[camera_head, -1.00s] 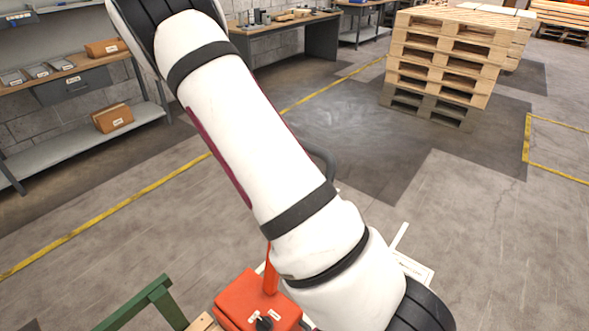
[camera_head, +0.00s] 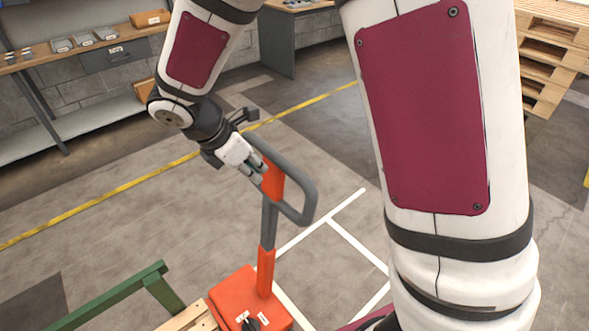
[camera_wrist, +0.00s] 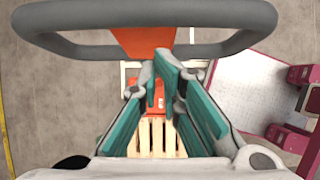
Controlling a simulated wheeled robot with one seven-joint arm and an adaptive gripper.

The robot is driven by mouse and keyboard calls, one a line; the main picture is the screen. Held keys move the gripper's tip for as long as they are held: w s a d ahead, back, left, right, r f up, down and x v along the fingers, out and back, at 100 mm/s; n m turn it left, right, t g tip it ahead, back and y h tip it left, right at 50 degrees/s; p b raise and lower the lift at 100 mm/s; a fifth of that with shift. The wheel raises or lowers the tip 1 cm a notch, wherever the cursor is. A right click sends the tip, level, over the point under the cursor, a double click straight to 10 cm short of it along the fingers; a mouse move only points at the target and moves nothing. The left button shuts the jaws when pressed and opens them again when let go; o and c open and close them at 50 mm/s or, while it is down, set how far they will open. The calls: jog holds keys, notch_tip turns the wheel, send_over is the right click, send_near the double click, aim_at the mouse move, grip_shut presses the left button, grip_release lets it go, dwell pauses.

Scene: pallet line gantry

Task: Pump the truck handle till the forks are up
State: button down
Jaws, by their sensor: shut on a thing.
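The pallet truck's red-orange pump housing (camera_head: 240,296) stands low in the head view. Its orange and grey handle (camera_head: 269,222) rises from it, leaning slightly, and ends in a grey loop (camera_head: 306,185). My gripper (camera_head: 260,172) is at the left side of the loop, shut on the handle. In the wrist view the loop (camera_wrist: 235,38) spans the top, and the teal-padded fingers (camera_wrist: 165,75) come together close under its orange middle. The exact contact is hard to see. The forks cannot be made out in either view.
A green rail (camera_head: 110,300) and wooden slats (camera_head: 190,320) lie beside the housing. Shelving with small bins (camera_head: 85,42) stands at the back left. Stacked pallets (camera_head: 545,65) stand at the right. Open floor with yellow and white lines surrounds the truck.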

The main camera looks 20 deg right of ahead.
aim_at(272, 188)
jog(key=x, duration=1)
jog(key=shift+w+a+f+b, duration=0.25)
jog(key=shift+a+b, duration=0.05)
jog(key=shift+w+d+f, duration=0.15)
jog(key=shift+w+d, duration=0.05)
jog(key=shift+d, duration=0.35)
jog(key=shift+w+d+f, duration=0.2)
jog(key=shift+d, duration=0.35)
jog(key=shift+w+d+f, duration=0.2)
jog(key=shift+w+d, duration=0.05)
jog(key=shift+d, duration=0.4)
jog(key=w+d+f+b, duration=0.2)
jog(key=d+f, duration=0.1)
jog(key=d, duration=0.4)
jog(key=w+d+f+b, duration=0.1)
jog(key=w+d+f, duration=0.2)
jog(key=d, duration=0.5)
jog(key=shift+b, duration=0.35)
